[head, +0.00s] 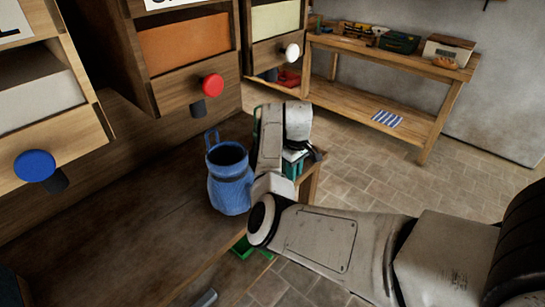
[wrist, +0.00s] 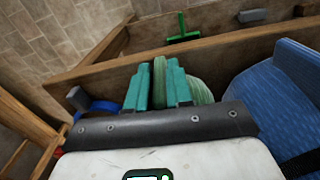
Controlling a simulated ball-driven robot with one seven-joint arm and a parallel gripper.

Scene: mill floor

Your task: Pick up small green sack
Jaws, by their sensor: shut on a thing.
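The small green sack (wrist: 198,90) shows in the wrist view as a rounded, pale green, folded shape right beside my teal fingers. My gripper (wrist: 158,82) is shut on it, and the fingers and the gripper body hide much of it. In the head view my gripper (head: 292,165) points down at the far right end of the wooden bench, just right of the blue jug. The sack cannot be made out there, behind my arm. Whether it touches the bench is hidden.
The blue jug (head: 230,185) stands close to my gripper on the bench (head: 130,225). Bins with red (head: 211,86), blue (head: 35,166) and white (head: 291,51) knobs rise behind. A green tool (head: 246,249) lies below the bench edge. A laden shelf table (head: 400,50) stands far back.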

